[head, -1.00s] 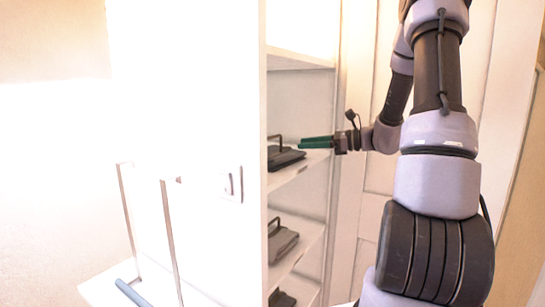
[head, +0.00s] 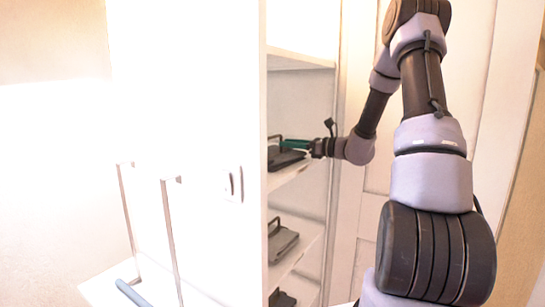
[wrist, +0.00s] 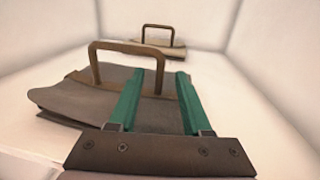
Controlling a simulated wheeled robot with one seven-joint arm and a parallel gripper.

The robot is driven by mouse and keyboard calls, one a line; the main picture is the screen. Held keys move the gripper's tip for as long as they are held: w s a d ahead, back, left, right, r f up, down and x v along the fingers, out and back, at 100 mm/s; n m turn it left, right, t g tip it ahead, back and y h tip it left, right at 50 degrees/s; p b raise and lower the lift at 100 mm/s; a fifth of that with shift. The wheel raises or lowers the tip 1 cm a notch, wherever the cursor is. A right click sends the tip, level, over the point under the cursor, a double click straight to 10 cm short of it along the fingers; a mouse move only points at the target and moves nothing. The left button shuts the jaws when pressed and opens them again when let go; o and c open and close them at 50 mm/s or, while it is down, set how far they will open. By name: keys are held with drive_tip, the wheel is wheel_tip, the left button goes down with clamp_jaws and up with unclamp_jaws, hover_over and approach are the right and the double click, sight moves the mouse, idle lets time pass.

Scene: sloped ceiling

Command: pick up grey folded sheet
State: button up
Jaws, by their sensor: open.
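A grey folded sheet (wrist: 75,103) with a brown loop handle lies flat on a white shelf. In the head view, the dark flat item on the upper visible shelf (head: 284,160) appears to be this sheet. My gripper (wrist: 160,76) is open, its two green fingers extending over the right part of the sheet. Grey material shows between the fingers, and the loop stands mostly left of and beyond them. I cannot tell whether the fingers touch the sheet.
A similar item with a loop (wrist: 165,48) lies farther back on the same shelf. More dark items (head: 283,241) sit on lower shelves. The white side panel (head: 262,230) and a door-like panel (head: 365,235) bound the opening. Bare shelf lies right of the fingers.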

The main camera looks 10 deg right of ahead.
drive_tip(key=shift+w+a, duration=0.4)
drive_tip(key=shift+a, duration=0.05)
clamp_jaws()
idle(1.1)
